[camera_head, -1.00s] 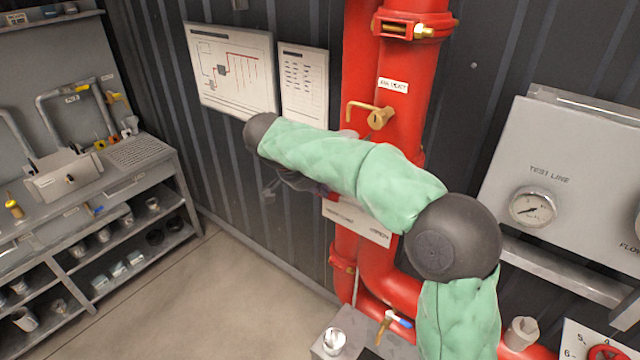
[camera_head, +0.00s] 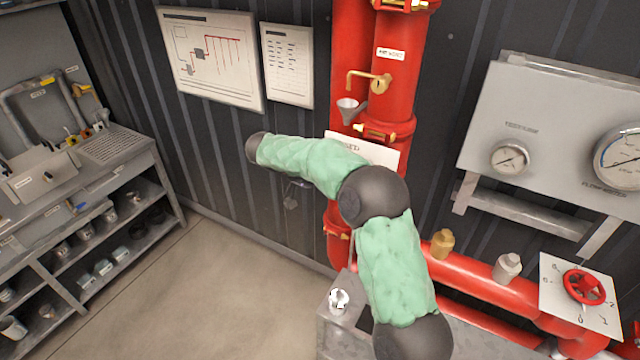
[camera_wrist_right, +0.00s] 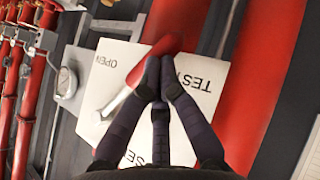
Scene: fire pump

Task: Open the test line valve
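The test line valve's red handle (camera_wrist_right: 154,58) with a grey metal stem (camera_wrist_right: 120,105) shows in the right wrist view, in front of a white plate (camera_wrist_right: 104,78) lettered "TEST" and "OPEN". My right gripper (camera_wrist_right: 160,75) points at it; its dark fingers converge and their tips overlap the handle's lower end. Whether they touch or grip it, I cannot tell. In the head view my green-sleeved right arm spans the red riser and hides most of the gripper and valve; the top of the white plate (camera_head: 375,150) shows above the arm. My left gripper is not in view.
A vertical red riser (camera_head: 385,55) carries a brass lever cock (camera_head: 378,83) and a funnel (camera_head: 349,110). A gauge panel (camera_head: 500,110) and a red handwheel (camera_head: 583,287) stand at the right. A grey shelf bench (camera_head: 110,160) is at the left, with bare floor between.

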